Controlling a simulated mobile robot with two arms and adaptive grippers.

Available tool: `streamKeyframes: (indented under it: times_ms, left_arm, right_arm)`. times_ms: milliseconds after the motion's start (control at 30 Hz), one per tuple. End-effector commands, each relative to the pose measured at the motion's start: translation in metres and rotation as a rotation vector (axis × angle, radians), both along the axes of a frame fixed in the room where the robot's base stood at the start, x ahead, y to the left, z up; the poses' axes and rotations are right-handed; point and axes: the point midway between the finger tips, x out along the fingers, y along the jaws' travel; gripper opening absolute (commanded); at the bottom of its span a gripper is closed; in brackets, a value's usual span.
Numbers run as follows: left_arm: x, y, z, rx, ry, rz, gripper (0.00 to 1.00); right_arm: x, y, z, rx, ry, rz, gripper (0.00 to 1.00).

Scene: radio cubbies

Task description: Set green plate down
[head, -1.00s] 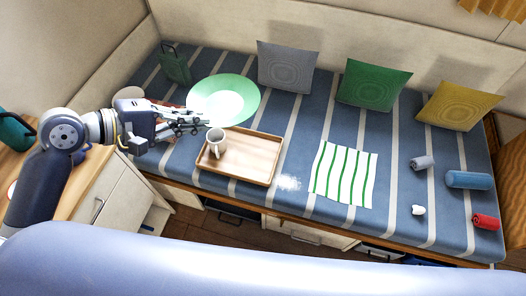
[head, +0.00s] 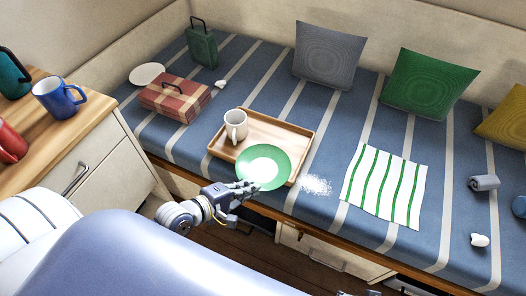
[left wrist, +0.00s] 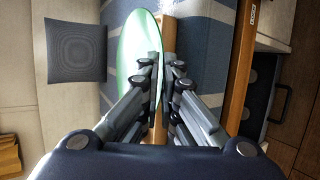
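The green plate (head: 279,180) with a white centre is over the front right part of the wooden tray (head: 302,138) in the head view. My left gripper (head: 246,187) is shut on its near left rim. In the left wrist view the plate (left wrist: 137,45) shows nearly edge-on, its rim between the fingers (left wrist: 160,78). I cannot tell whether the plate touches the tray. A white mug (head: 236,125) stands on the tray behind and left of the plate. My right gripper is not clearly visible.
White crumbs (head: 316,185) lie right of the tray, then a green-striped cloth (head: 385,187). A plaid box (head: 175,98), white plate (head: 147,74) and green case (head: 202,47) are at the left. Cushions (head: 330,55) line the back. The bench front edge (head: 300,223) is close to my gripper.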

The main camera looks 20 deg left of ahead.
Motion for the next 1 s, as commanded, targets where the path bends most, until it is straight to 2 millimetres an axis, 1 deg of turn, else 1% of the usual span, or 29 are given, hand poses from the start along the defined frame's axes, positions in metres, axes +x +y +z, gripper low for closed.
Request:
streamKeyframes:
  times_ms: [67,167,267,500,633,700,800,900,1000]
  left_arm:
    - [0.010,0.000,-0.002,0.002,-0.010,0.001,0.00]
    - [0.031,0.001,-0.002,0.002,-0.013,0.002,0.00]
    - [0.056,0.002,-0.005,0.002,-0.012,0.001,0.00]
    - [0.113,0.005,-0.011,0.002,-0.010,0.002,0.00]
    - [0.138,0.006,-0.013,0.002,-0.010,0.002,0.00]
    - [0.147,0.006,-0.015,0.001,-0.007,0.002,0.00]
    - [0.155,0.006,-0.015,0.000,-0.005,0.001,0.00]
    - [0.159,0.007,-0.015,0.000,-0.005,0.001,0.00]
    - [0.159,0.007,-0.023,0.000,-0.003,0.001,0.00]
  right_arm:
    - [0.002,0.000,0.005,0.000,-0.006,-0.001,0.82]
    - [0.006,0.000,0.018,0.001,-0.015,-0.002,0.82]
    - [0.009,0.000,0.035,0.001,-0.025,-0.003,0.82]
    - [0.011,-0.001,0.084,0.003,-0.051,-0.007,0.82]
    - [0.007,-0.001,0.110,0.004,-0.065,-0.010,0.82]
    - [0.005,-0.002,0.120,0.004,-0.069,-0.011,0.82]
    - [0.002,-0.002,0.131,0.004,-0.073,-0.011,0.82]
    - [0.000,-0.003,0.136,0.004,-0.074,-0.011,0.82]
    - [-0.001,-0.003,0.140,0.004,-0.077,-0.012,0.82]
